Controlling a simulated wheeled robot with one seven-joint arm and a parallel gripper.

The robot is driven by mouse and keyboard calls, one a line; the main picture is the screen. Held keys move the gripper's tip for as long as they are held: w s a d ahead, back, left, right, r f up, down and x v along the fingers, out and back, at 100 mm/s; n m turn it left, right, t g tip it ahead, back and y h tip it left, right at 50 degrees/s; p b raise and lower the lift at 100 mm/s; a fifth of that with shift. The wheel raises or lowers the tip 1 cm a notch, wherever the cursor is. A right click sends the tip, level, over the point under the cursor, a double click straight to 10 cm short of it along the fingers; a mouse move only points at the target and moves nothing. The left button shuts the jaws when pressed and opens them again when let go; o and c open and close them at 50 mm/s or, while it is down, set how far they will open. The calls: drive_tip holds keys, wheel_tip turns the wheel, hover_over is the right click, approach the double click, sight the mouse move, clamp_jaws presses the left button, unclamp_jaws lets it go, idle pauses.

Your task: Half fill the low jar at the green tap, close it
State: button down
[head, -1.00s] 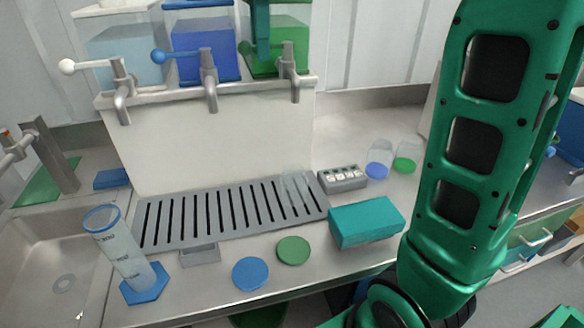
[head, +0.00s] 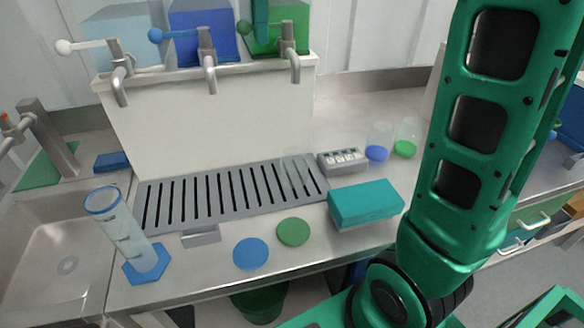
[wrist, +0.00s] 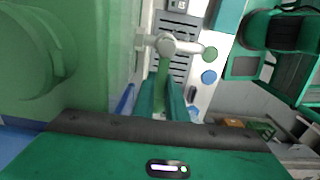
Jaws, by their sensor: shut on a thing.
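A clear jar (head: 293,170), faint against the slats, stands on the drip tray below the green tap (head: 290,45). I take it as the low jar; its fill level is too faint to tell. The green tap's lever points left to a green knob (head: 243,27). My gripper (head: 261,25) is at this lever, its fingers pointing down. In the wrist view my gripper (wrist: 163,92) is shut on the lever, below the metal tap body (wrist: 168,46). No stream shows clearly. A green lid (head: 293,232) and a blue lid (head: 251,254) lie flat on the counter.
A measuring cylinder (head: 125,235) stands at left beside the sink. A teal box (head: 365,203) and a grey switch block (head: 343,159) sit right of the drip tray (head: 160,205). Two small jars with blue (head: 377,153) and green (head: 404,149) bottoms stand behind. White and blue taps are at left.

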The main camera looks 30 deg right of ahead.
drive_tip(key=shift+s+d+n, duration=0.15)
drive_tip(key=shift+s+n, duration=0.5)
drive_tip(key=shift+n, duration=0.8)
drive_tip(key=shift+s+d+n, duration=0.1)
drive_tip(key=shift+s+n, duration=0.5)
drive_tip(key=shift+n, duration=0.9)
drive_tip(key=shift+s+d+n, duration=0.15)
drive_tip(key=shift+s+n, duration=0.5)
drive_tip(key=shift+n, duration=0.8)
idle(3.6)
